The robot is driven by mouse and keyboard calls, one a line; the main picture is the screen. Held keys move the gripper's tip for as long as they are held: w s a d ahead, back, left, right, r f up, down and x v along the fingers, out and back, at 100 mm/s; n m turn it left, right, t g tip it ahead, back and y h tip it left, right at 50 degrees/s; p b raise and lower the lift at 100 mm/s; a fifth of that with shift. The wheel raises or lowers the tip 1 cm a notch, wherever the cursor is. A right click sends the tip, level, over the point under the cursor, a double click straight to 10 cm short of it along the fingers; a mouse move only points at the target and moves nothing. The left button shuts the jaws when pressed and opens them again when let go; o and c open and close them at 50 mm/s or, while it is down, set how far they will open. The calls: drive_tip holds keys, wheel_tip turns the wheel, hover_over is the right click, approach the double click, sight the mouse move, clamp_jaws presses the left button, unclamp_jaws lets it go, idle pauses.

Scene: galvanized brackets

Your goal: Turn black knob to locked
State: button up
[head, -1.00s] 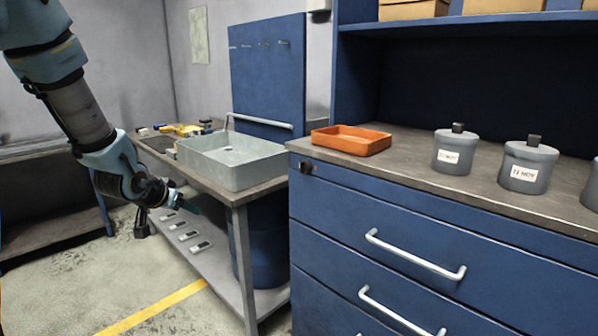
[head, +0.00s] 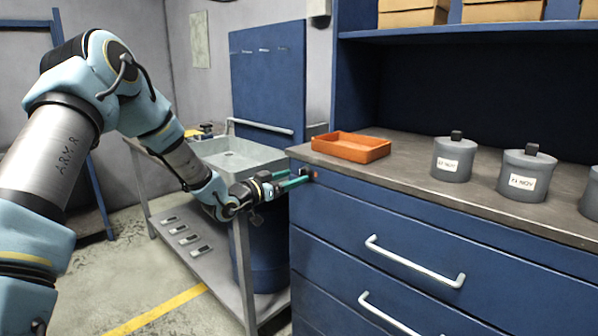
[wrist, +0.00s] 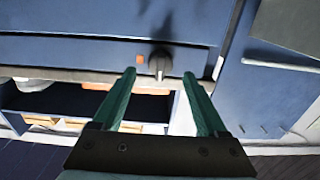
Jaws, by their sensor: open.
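The black knob (head: 306,173) is on the top left corner of the blue drawer cabinet's front. In the wrist view the knob (wrist: 160,61) sits between the tips of my two green fingers, with a gap showing on each side. Its grip bar looks roughly upright in that picture; which setting it is on cannot be read. A small orange-red mark (wrist: 141,62) is beside it. My gripper (head: 302,177) is open and reaches the cabinet front from the left; it also shows in the wrist view (wrist: 159,76). In the head view the fingers partly cover the knob.
The cabinet's drawers have pale bar handles (head: 412,262). An orange tray (head: 350,150) and grey lidded canisters (head: 453,160) stand on top. Left of the cabinet, a bench carries a grey basin (head: 240,155), close behind my forearm.

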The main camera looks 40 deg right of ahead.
sight(300, 174)
drive_tip(key=shift+w+d+p, duration=0.15)
drive_tip(key=shift+d, duration=0.65)
drive_tip(key=shift+w+d+p, duration=0.15)
drive_tip(key=shift+d, duration=0.65)
clamp_jaws()
